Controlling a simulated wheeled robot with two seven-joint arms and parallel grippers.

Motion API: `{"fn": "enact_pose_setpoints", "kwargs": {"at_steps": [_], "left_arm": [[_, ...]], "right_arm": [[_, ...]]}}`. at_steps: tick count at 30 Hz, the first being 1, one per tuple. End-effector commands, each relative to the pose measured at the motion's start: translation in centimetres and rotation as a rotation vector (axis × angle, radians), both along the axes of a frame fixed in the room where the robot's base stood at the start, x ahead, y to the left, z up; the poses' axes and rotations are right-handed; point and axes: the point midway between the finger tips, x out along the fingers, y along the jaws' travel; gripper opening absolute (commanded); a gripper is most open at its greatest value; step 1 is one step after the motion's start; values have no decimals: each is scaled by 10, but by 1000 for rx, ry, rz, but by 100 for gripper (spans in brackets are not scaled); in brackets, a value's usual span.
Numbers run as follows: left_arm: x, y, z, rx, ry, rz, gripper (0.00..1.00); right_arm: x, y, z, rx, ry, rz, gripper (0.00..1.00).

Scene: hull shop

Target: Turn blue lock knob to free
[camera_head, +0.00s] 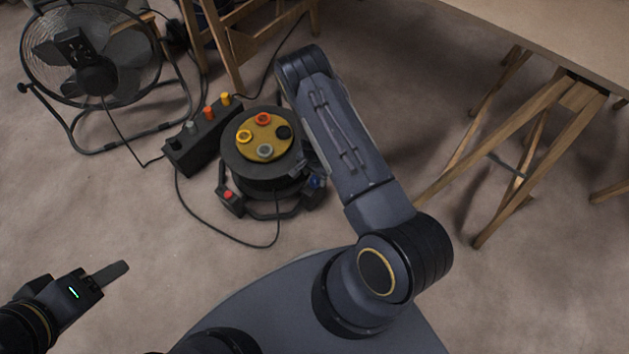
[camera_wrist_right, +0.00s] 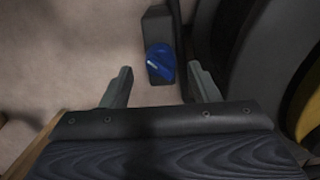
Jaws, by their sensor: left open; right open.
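The blue lock knob (camera_wrist_right: 160,62) sits on a dark block at the foot of the cable reel. A lighter streak crosses its face; I cannot tell its setting. In the head view the blue knob (camera_head: 316,182) is small, at the reel's right front, beside my right forearm. My right gripper (camera_wrist_right: 160,80) is open, its two fingers apart on either side of the knob in the picture, with no visible contact. In the head view the right gripper is mostly hidden by its own arm. My left gripper (camera_head: 115,270) is at the lower left, empty and away from the reel.
The black cable reel (camera_head: 233,168) has a yellow top with coloured sockets and a red button (camera_head: 228,195) at its left front. A dark box with coloured plugs (camera_head: 203,143) adjoins it. A fan (camera_head: 92,70) and wooden trestles (camera_head: 520,150) stand around. Cable loops lie on the floor.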

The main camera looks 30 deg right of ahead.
Motion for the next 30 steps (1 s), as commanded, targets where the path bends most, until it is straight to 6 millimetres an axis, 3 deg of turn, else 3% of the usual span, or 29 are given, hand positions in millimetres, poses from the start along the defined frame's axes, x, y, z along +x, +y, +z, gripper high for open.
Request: {"fn": "enact_pose_setpoints", "kwargs": {"at_steps": [1, 6, 16, 26, 30], "left_arm": [[0, 0, -6, 0, 0, 0, 54], [0, 0, -11, 0, 0, 0, 54], [0, 0, -11, 0, 0, 0, 54], [0, 0, -11, 0, 0, 0, 54], [0, 0, -11, 0, 0, 0, 54]], "right_arm": [[0, 0, -11, 0, 0, 0, 55], [0, 1, -25, 1, -1, 0, 55], [0, 1, -26, 1, -1, 0, 54], [0, 1, -26, 1, -1, 1, 11], [0, 1, -26, 2, 0, 5, 11]]}}
